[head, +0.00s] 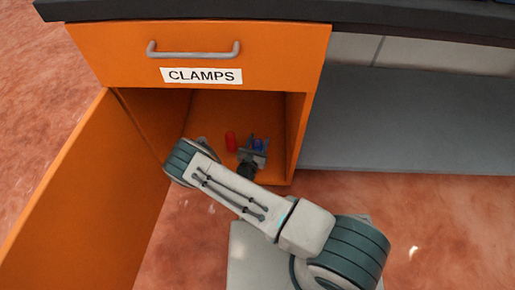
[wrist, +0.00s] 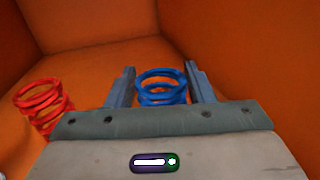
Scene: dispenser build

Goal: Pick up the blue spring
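The blue spring (wrist: 162,88) stands on the orange cabinet floor, between the two fingers of my gripper (wrist: 160,84) in the wrist view. The fingers are open, with a small gap showing on each side of the spring. Its lower part is hidden behind the gripper body. In the head view the blue spring (head: 258,145) is a small blue shape at my gripper (head: 252,145), inside the open lower compartment. My arm reaches in from the lower right.
A red spring (wrist: 43,103) stands left of my gripper; it also shows in the head view (head: 231,141). Orange cabinet walls (wrist: 95,22) enclose the space. The cabinet door (head: 85,195) is open at the left. A drawer labelled CLAMPS (head: 270,60) is shut above.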

